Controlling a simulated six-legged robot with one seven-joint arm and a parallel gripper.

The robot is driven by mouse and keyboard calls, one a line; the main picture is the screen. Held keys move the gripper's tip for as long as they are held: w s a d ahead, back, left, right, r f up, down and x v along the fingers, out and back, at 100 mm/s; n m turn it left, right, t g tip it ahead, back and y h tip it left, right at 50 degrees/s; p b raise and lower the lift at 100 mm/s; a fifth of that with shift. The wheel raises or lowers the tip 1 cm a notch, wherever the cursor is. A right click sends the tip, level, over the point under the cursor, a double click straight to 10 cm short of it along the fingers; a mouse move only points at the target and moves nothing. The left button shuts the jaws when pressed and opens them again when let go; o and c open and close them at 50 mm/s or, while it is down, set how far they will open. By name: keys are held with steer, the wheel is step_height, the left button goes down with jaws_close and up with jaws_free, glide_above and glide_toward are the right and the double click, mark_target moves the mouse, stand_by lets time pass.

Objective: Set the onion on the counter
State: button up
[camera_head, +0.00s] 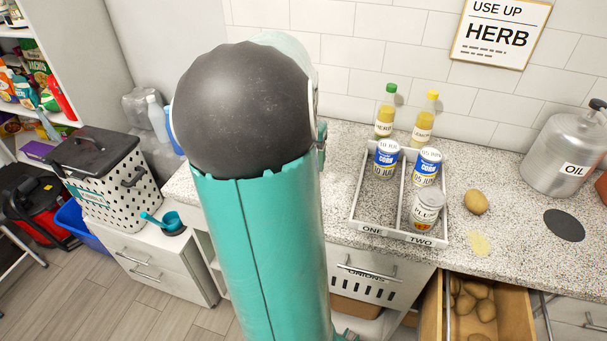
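No onion can be made out for certain. A pull-out bin front (366,282) labelled "ONIONS" is set under the counter, and its contents are hidden. The speckled counter (515,200) runs along the tiled wall. A single brown, potato-like item (476,202) lies on it, right of the divided tray. My arm's large teal and dark link fills the middle of the view and hides part of the counter and bin area. My gripper cannot be seen.
The divided tray (372,234) marked "ONE" and "TWO" holds several cans. Two bottles stand behind it. An oil canister (566,152) and dark round mat (564,225) are at right. An open drawer (515,312) with potato-like items juts out below. A dotted hamper (110,185) stands left.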

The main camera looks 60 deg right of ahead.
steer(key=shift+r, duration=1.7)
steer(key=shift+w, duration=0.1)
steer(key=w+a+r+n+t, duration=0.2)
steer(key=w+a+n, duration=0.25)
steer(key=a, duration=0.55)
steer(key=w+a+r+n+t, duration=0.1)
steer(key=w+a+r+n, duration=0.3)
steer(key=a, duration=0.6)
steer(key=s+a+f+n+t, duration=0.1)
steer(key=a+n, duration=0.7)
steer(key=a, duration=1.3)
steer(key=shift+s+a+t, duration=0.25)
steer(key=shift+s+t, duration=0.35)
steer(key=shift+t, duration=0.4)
